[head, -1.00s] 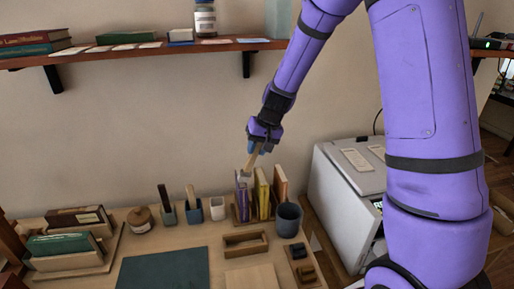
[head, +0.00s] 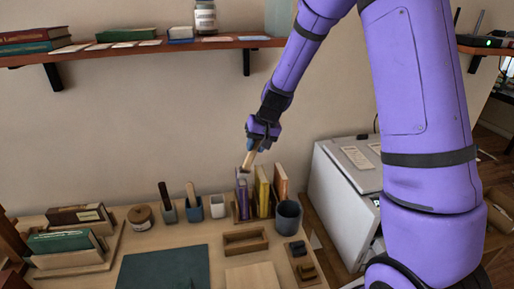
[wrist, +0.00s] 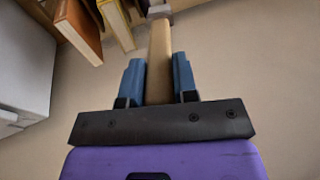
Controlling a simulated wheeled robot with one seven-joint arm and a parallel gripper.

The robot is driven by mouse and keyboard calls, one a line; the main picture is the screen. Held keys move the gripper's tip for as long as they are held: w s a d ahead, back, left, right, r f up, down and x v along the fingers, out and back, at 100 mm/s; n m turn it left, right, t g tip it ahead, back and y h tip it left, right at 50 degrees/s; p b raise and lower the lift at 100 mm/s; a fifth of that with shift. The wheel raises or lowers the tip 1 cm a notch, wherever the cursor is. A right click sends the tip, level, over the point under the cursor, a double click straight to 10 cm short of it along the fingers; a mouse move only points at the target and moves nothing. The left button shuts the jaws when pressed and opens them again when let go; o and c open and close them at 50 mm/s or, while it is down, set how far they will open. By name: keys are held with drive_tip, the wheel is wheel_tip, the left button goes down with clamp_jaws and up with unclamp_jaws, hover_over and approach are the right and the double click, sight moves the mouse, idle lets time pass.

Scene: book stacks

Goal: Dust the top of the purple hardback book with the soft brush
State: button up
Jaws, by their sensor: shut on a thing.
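The purple hardback book (head: 242,196) stands upright at the left end of a small wooden rack on the desk. Beside it stand a yellow book (head: 262,190) and an orange-brown book (head: 280,184). My gripper (head: 257,146) is above the purple book, shut on the wooden handle of the soft brush (head: 250,159). The brush tilts down and left to the book's top. In the wrist view the brush handle (wrist: 160,60) lies between the two blue fingers, with its metal collar at the top edge. The bristles are not clear, so I cannot tell whether they touch the book.
A grey cup (head: 289,216) stands right of the rack, and a wooden tray (head: 245,241) lies in front. Small holders and a jar (head: 140,217) are to the left. A white machine (head: 345,185) stands at right. A wall shelf (head: 150,48) is above.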

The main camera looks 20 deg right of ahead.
drive_tip(key=w+d, duration=0.1)
drive_tip(key=w, duration=0.5)
drive_tip(key=shift+s+a+f, duration=0.1)
drive_tip(key=shift+s+a, duration=0.1)
drive_tip(key=shift+s, duration=0.85)
drive_tip(key=shift+s+a+f, duration=0.1)
drive_tip(key=shift+s+a, duration=0.05)
drive_tip(key=shift+s, duration=0.9)
drive_tip(key=shift+s+a+r, duration=0.1)
drive_tip(key=shift+s+a, duration=0.1)
drive_tip(key=shift+s, duration=0.75)
drive_tip(key=shift+s+a+r, duration=0.1)
drive_tip(key=shift+s+a, duration=0.05)
drive_tip(key=shift+s, duration=0.75)
drive_tip(key=shift+r, duration=3)
wheel_tip(320, 180, up, 3)
drive_tip(key=shift+f, duration=0.15)
